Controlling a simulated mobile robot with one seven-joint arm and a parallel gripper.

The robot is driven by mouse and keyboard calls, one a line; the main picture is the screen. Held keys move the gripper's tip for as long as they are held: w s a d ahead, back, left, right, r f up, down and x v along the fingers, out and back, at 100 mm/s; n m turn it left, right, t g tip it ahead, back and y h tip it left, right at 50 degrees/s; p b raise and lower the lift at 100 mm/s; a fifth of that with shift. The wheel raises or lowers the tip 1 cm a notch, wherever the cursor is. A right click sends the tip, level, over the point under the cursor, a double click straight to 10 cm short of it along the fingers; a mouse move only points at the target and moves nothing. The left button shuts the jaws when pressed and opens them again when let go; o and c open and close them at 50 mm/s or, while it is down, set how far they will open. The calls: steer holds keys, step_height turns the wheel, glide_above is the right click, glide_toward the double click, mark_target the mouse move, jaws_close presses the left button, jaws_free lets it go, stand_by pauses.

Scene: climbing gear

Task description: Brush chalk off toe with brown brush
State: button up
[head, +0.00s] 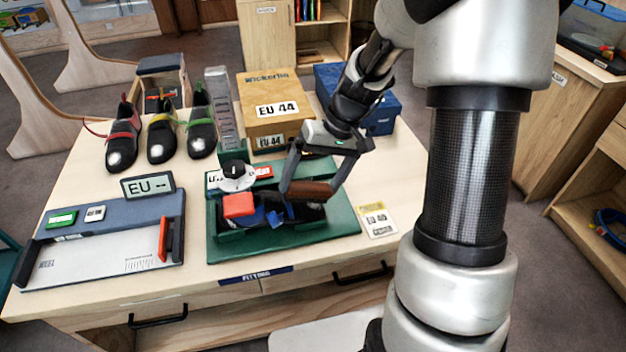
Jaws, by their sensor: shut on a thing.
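My gripper (310,184) is shut on the brown brush (314,191), which lies across between its fingertips. The brush is held just over a dark shoe with blue parts (274,215) in the green fixture (340,228). Whether the bristles touch the shoe cannot be told. A red block (238,205) covers part of the fixture's left end, and no chalk can be made out on this shoe. Behind on the left stand a red-strapped shoe (124,128), a yellow-strapped shoe (159,127) and a green-strapped shoe (200,113), each with a white patch on its toe.
A measuring board (100,262) with a display (147,186) lies front left. An EU 44 box (273,92), a blue box (382,118) and a grey stepped upright (221,100) stand behind the fixture. A yellow card (377,220) lies to its right. My arm fills the right side.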

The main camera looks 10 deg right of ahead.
mark_target(323, 188)
steer(key=shift+b+x, duration=0.6)
steer(key=shift+x, duration=0.2)
steer(key=shift+d, duration=0.15)
steer(key=shift+d+f+b, duration=0.2)
steer(key=shift+d+f, duration=0.05)
steer(key=shift+d, duration=0.5)
steer(key=shift+d+f+b, duration=0.15)
steer(key=shift+d+f, duration=0.05)
steer(key=shift+d, duration=0.55)
steer(key=shift+d+f+b, duration=0.3)
steer(key=shift+d+f, duration=0.05)
steer(key=shift+d, duration=0.3)
steer(key=shift+d+f+b, duration=0.25)
steer(key=shift+d+f, duration=0.1)
steer(key=shift+d, duration=0.35)
steer(key=shift+a, duration=0.15)
steer(key=shift+a+r+p, duration=0.25)
steer(key=shift+a+r, duration=0.1)
steer(key=shift+a, duration=0.6)
steer(key=shift+a+r+p, duration=0.2)
steer(key=shift+a+r, duration=0.15)
steer(key=shift+a, duration=0.65)
steer(key=shift+a+r+p, duration=0.25)
steer(key=shift+a+r, duration=0.1)
steer(key=shift+a, duration=0.6)
